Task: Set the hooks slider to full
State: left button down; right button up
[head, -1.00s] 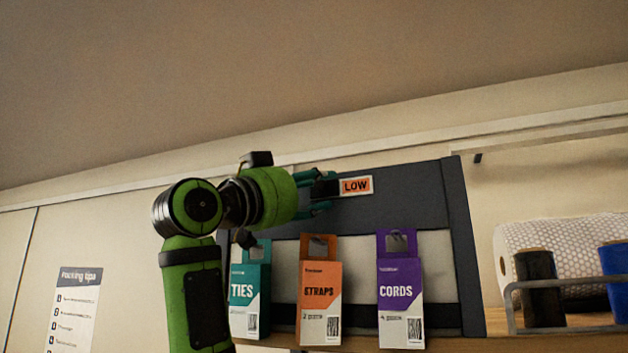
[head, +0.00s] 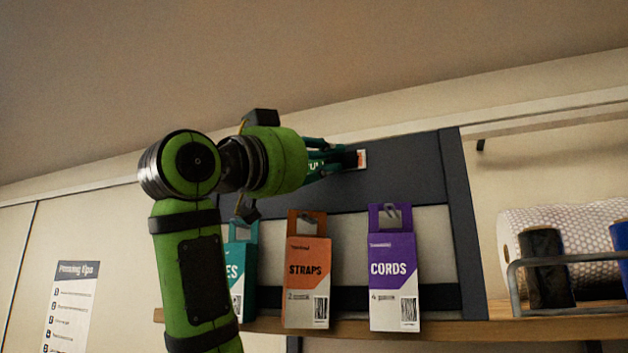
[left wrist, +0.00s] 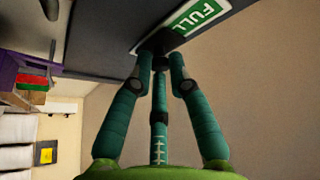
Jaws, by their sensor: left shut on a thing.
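The hooks slider has a small dark knob (left wrist: 158,42) on the dark header board of the hook panel (head: 400,170). My left gripper (head: 345,160) is shut on this knob; its teal fingers close around it in the left wrist view (left wrist: 160,58). A green label reading FULL (left wrist: 196,14) shows beside the knob in the left wrist view. My right gripper is in neither view.
Below the header hang a teal box, partly behind my arm (head: 248,275), an orange STRAPS box (head: 306,275) and a purple CORDS box (head: 393,275). A shelf at right holds a wrapped roll (head: 585,235) and dark spool (head: 545,268) behind a rail.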

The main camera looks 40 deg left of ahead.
pick_arm(q)
jog(key=shift+d+r, duration=0.25)
jog(key=shift+d, duration=0.3)
jog(key=c, duration=1.1)
grip_release()
jog(key=shift+c, duration=0.2)
jog(key=shift+w+d+f, duration=0.1)
jog(key=shift+w+d, duration=0.15)
jog(key=shift+d, duration=0.1)
jog(key=shift+f, duration=0.1)
jog(key=shift+s+a+f, duration=0.1)
jog(key=shift+s+a, duration=0.1)
jog(key=shift+s, duration=0.05)
jog(key=v, duration=1.1)
jog(key=shift+d, duration=0.2)
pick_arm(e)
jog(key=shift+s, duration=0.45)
